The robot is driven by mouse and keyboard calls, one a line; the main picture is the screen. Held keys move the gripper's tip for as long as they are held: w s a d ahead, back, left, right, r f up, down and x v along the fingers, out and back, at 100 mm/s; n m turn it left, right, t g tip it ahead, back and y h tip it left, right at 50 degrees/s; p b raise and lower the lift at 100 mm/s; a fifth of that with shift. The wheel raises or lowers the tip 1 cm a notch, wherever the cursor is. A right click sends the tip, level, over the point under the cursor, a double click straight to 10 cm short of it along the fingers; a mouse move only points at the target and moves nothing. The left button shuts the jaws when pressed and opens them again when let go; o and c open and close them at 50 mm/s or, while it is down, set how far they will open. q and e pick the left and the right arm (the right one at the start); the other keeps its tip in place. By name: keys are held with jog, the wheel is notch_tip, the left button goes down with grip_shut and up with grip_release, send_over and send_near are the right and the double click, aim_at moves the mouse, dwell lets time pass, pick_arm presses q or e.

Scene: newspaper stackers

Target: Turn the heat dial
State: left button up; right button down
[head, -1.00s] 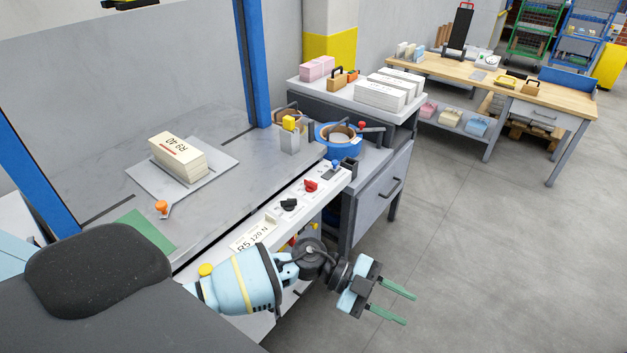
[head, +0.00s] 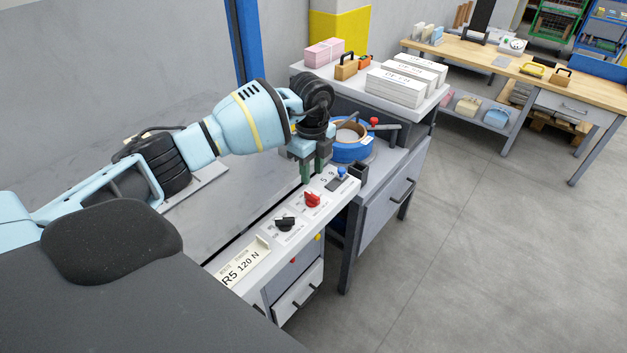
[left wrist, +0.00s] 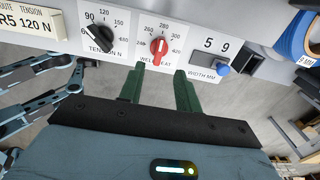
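The heat dial is a red knob (head: 313,199) on the white front panel, right of a black tension dial (head: 286,223). In the left wrist view the red knob (left wrist: 159,46) sits on a scale marked from about 240 to 320 and beyond, with "HEAT" partly legible below. Its white mark points roughly upward, near 280. My left gripper (head: 313,175) points down just behind the red knob in the head view. In the left wrist view its green fingers (left wrist: 160,76) are apart and empty, with tips just short of the knob.
The tension dial (left wrist: 99,39) stands left of the knob, and a blue width switch (left wrist: 223,69) stands to its right. A blue tape roll (head: 352,147) lies behind the panel's right end. Open floor (head: 470,250) lies to the right.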

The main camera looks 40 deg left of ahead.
aim_at(312, 194)
pick_arm(q)
jog(key=shift+s, duration=0.1)
jog(key=shift+s+f, duration=0.1)
jog(key=shift+f, duration=0.3)
notch_tip(312, 194, down, 6)
jog(key=shift+r, duration=0.1)
jog(key=shift+f, duration=0.5)
pick_arm(e)
jog(key=shift+s+d+f, duration=0.15)
jog(key=shift+s+f, duration=0.25)
jog(key=shift+s, duration=0.05)
pick_arm(q)
jog(key=c, duration=0.6)
grip_shut()
pick_arm(e)
jog(key=shift+s+f, duration=0.2)
jog(key=shift+s, duration=0.35)
